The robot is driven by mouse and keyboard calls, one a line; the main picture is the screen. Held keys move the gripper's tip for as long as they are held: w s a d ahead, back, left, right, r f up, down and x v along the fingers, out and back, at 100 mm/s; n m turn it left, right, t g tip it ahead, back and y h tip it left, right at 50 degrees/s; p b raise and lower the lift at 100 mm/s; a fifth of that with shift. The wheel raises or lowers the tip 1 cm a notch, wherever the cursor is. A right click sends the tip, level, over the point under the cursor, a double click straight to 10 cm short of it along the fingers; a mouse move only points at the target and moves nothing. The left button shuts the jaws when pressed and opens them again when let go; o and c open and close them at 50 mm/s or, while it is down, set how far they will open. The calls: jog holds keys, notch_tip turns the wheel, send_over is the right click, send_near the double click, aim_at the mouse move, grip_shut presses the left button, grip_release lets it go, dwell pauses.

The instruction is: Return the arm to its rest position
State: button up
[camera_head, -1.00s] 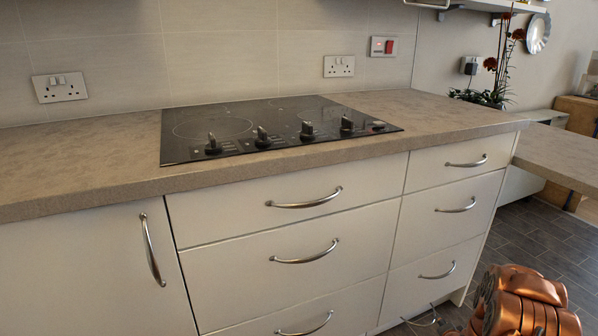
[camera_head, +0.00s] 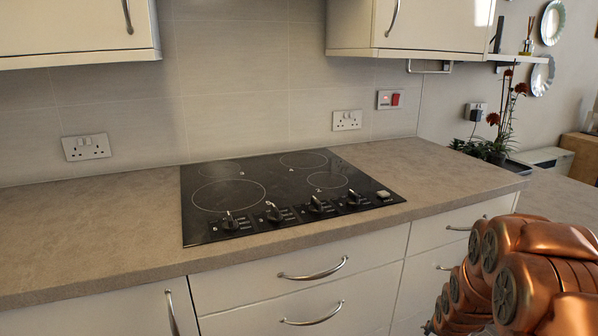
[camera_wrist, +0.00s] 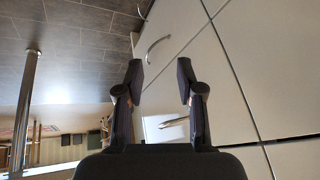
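My gripper (camera_wrist: 160,72) shows in the wrist view with its two dark fingers apart and nothing held between them. White drawer fronts and a metal handle (camera_wrist: 174,122) show behind the gap between the fingers; I cannot tell how far off they are. In the head view my copper-coloured arm (camera_head: 530,270) is folded at the lower right, in front of the right-hand drawers. The gripper itself is not seen in the head view.
A black hob (camera_head: 285,190) with several knobs is set in the stone-look worktop (camera_head: 100,225). Drawers with curved handles (camera_head: 313,270) are below it, closed. Wall cabinets (camera_head: 75,30) hang above. A potted plant (camera_head: 493,150) stands at the right. Dark tiled floor (camera_wrist: 85,50) shows in the wrist view.

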jog(key=s+a+r+n+g+p, duration=0.1)
jog(key=s+a+r+p, duration=0.3)
jog(key=r, duration=0.3)
jog(key=s+a+r+n+g+y+p, duration=0.1)
jog(key=s+a+r+n+p, duration=0.15)
jog(key=s+r, duration=0.5)
jog(key=s+a+r+n+g+p, duration=0.1)
jog(key=s+a+r+g+p, duration=0.1)
jog(key=s+a+r+p, duration=0.35)
jog(key=s+a+r+n+g+p, duration=0.1)
jog(key=s+a+r+n+p, duration=0.1)
jog(key=s+r, duration=0.6)
jog(key=s+a+r+n+g+y+p, duration=0.1)
jog(key=s+a+r+g+p, duration=0.1)
jog(key=s+r, duration=0.6)
jog(key=shift+s+a+n+p, duration=0.35)
jog(key=shift+s+a+p, duration=0.5)
jog(key=shift+s+p, duration=0.4)
